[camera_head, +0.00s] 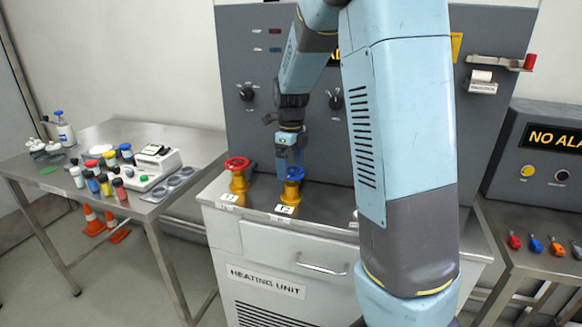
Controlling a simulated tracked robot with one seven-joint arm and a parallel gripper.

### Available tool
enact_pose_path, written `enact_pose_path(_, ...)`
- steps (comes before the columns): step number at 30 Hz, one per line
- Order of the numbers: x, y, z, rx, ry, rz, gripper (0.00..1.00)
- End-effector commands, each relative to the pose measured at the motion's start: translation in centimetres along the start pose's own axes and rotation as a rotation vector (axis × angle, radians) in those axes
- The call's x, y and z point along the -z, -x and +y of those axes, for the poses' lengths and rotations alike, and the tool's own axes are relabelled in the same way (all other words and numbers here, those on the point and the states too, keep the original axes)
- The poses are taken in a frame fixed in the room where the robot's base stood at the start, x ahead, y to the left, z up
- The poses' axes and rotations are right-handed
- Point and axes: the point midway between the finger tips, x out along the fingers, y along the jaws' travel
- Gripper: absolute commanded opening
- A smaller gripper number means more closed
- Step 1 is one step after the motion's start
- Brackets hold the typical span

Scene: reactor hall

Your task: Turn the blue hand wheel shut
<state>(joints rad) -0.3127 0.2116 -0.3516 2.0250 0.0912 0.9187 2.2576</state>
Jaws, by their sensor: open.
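The blue hand wheel (294,173) sits on a yellow valve body on top of the heating unit, behind a small label. My gripper (288,170) points down right at the blue wheel, with its fingers over or around its left part. From this view I cannot tell whether the fingers touch the wheel. The gap between the fingers is hard to make out at this size. My arm comes down from the top and hides part of the panel and the unit's right side.
A red hand wheel (237,164) on a similar yellow valve stands close to the left. The grey control panel (265,110) with black knobs rises behind. A left table (110,200) holds bottles and a white device. A right table (510,275) carries small coloured items.

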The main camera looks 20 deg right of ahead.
Motion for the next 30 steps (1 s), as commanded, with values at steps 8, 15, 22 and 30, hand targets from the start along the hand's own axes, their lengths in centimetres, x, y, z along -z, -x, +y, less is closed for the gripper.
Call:
enact_pose_path(8, -0.1, 5.1, 0.0, 0.003, 0.001, -0.003, 1.00)
enact_pose_path(15, -0.1, 9.6, -0.1, 0.003, -0.001, -0.004, 1.00)
enact_pose_path(22, -0.1, 12.2, -0.1, 0.003, 0.000, -0.002, 1.00)
enact_pose_path(30, 0.0, 12.7, -0.1, 0.001, 0.000, -0.001, 1.00)
